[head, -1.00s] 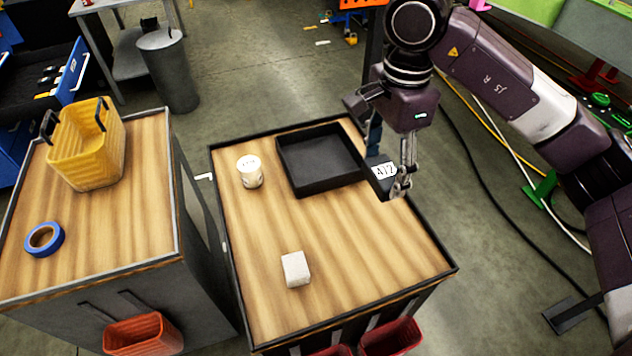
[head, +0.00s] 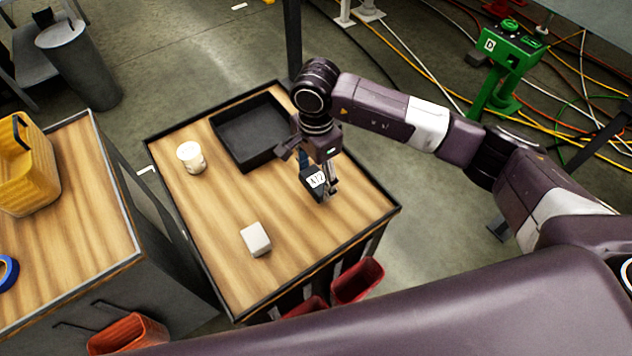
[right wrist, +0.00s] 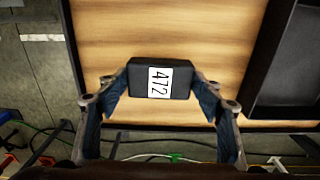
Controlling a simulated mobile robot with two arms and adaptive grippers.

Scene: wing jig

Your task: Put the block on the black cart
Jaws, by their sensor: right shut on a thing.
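My right gripper (head: 325,190) is shut on a dark block (head: 316,180) with a white number label. In the right wrist view the block (right wrist: 140,80) sits between the two fingers, its label reading 472. In the head view block and gripper are over the right part of the wood-topped cart (head: 235,258) with a dark rim and dark body. In the right wrist view the wooden top (right wrist: 165,35) is behind the block, close to a rim. I cannot tell whether the block touches the top. My left gripper is not in view.
A black tray (head: 220,127), a white cup (head: 191,157) and a whitish block (head: 256,239) stand on this cart. Red bins (head: 357,281) hang on its front. Another wood-topped cart (head: 85,215) at left carries a yellow basket (head: 28,175) and blue tape (head: 8,272). Bare wood lies around the whitish block.

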